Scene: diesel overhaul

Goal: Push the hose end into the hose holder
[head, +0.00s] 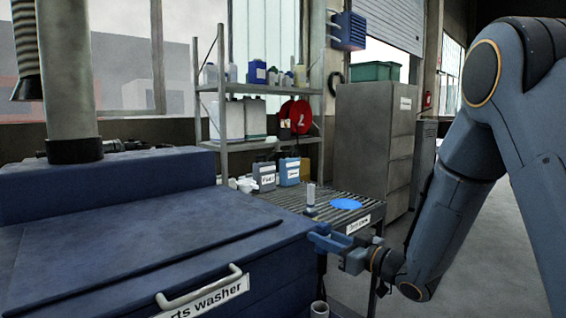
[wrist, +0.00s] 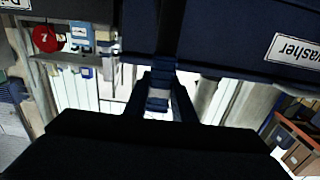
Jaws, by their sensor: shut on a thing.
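My gripper (head: 338,247) is at the right front corner of the blue parts washer (head: 120,225), with its blue fingers pointing left. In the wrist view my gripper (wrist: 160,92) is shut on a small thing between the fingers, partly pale. It is too dark and small to name. A dark strip runs from it to the top of that view. A ribbed hose (head: 26,45) with a dark flared end (head: 27,90) hangs at the far left, apart from my gripper. I cannot pick out the hose holder with certainty.
A short grey tube (head: 319,309) stands below my gripper. The washer's lid handle (head: 200,287) sticks out in front. A slatted bench (head: 300,200) with a blue cloth (head: 345,203) stands behind the gripper. Shelves (head: 260,88) and a grey cabinet (head: 375,140) are farther back.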

